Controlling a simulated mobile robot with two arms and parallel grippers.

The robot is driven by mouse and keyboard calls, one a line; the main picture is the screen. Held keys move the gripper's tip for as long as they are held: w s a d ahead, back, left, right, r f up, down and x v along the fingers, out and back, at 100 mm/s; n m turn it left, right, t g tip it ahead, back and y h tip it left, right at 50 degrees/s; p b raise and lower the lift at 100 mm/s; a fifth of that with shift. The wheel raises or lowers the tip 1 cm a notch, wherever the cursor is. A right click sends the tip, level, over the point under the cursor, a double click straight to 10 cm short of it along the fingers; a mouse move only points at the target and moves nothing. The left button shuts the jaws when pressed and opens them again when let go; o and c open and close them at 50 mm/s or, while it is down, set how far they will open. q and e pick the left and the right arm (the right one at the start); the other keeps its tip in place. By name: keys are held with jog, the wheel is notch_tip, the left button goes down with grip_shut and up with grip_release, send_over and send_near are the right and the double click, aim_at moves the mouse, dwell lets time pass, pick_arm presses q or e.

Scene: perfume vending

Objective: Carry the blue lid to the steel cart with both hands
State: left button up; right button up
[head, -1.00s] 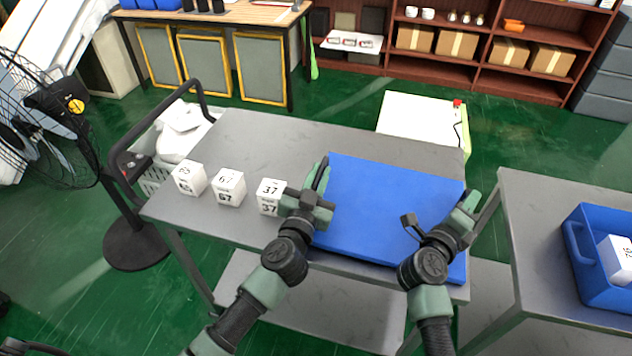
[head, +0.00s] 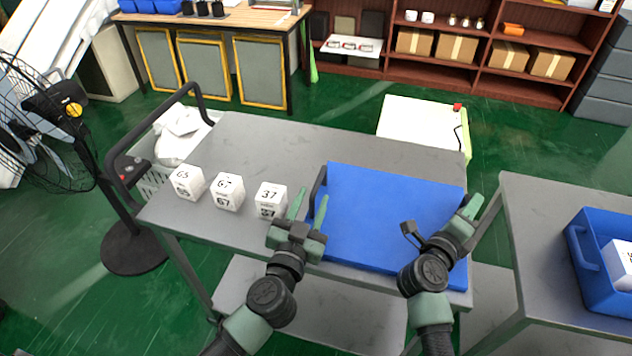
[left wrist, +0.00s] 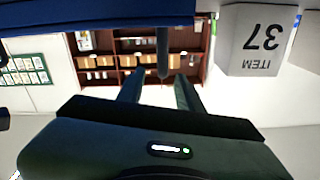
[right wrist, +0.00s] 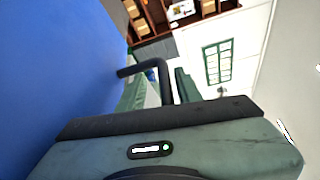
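The blue lid (head: 385,215) lies flat on the right part of the steel cart's grey top (head: 270,140), with its near edge along the cart's front. Its left dark handle (head: 318,185) stands clear; it also shows beyond the fingers in the left wrist view (left wrist: 162,50). My left gripper (head: 309,204) is open and empty, just in front of that handle. My right gripper (head: 470,208) is at the lid's right edge. In the right wrist view its fingers look apart, with the right handle (right wrist: 150,68) between or just beyond them; contact is unclear.
White numbered boxes (head: 227,191) stand left of the lid, the 37 box (head: 270,200) close to my left gripper. A second grey table (head: 530,240) with a blue bin (head: 590,265) is at the right. A black fan (head: 50,120) stands at the left.

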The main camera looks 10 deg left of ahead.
pick_arm(q)
jog(key=shift+s+r, duration=0.35)
jog(key=shift+s, duration=0.5)
jog(key=shift+s+r, duration=0.1)
jog(key=shift+s, duration=0.1)
pick_arm(e)
jog(key=shift+s, duration=0.15)
pick_arm(q)
jog(key=shift+a+r, duration=0.1)
pick_arm(e)
jog(key=v, duration=0.7)
jog(key=shift+s+a, duration=0.1)
